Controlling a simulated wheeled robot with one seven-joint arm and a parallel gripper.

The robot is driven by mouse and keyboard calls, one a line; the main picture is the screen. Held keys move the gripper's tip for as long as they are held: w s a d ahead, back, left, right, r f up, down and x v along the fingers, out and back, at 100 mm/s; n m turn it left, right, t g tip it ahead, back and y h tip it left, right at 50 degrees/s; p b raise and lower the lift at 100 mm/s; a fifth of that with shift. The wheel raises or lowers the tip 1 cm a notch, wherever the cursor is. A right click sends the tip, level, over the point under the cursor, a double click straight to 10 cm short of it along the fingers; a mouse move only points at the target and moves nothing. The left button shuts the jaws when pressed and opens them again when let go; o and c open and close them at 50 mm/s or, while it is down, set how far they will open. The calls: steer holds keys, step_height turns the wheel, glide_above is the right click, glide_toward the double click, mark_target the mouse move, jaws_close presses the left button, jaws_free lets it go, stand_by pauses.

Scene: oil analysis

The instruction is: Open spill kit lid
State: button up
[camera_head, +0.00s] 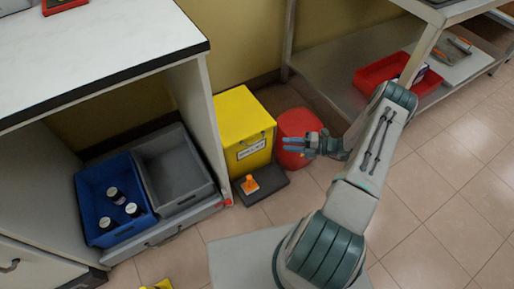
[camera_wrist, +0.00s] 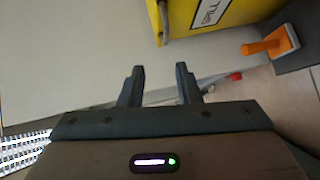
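The spill kit is a yellow box (camera_head: 245,128) with a white label on its front, standing on the floor between the cabinet and the red bin. Its lid (camera_head: 243,108) lies closed on top, with a thin handle (camera_head: 254,143) near the front edge. In the wrist view, part of the yellow box (camera_wrist: 235,14) shows at the top, with a bar-like handle (camera_wrist: 163,22) at its left edge. My gripper (camera_head: 287,145) is to the right of the box, in front of the red bin. In the wrist view, its two fingers (camera_wrist: 160,84) are apart with nothing between them.
A red bin (camera_head: 298,122) stands right of the box. A dark mat (camera_head: 268,190) with an orange-handled tool (camera_head: 249,185) lies before it. The cabinet holds a blue crate (camera_head: 92,183) with bottles and a grey crate (camera_head: 172,165). A metal shelf (camera_head: 335,75) stands behind. Floor at right is clear.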

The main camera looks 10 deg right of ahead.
mark_target(256, 143)
steer(key=shift+m, duration=0.4)
steer(key=b+x, duration=0.1)
steer(key=x, duration=0.3)
steer(key=b+x, duration=0.1)
steer(key=x, duration=0.4)
steer(key=f+b+x, duration=0.1)
steer(key=x, duration=0.3)
steer(key=shift+w+a, duration=0.2)
steer(key=shift+w, duration=0.15)
jaws_close()
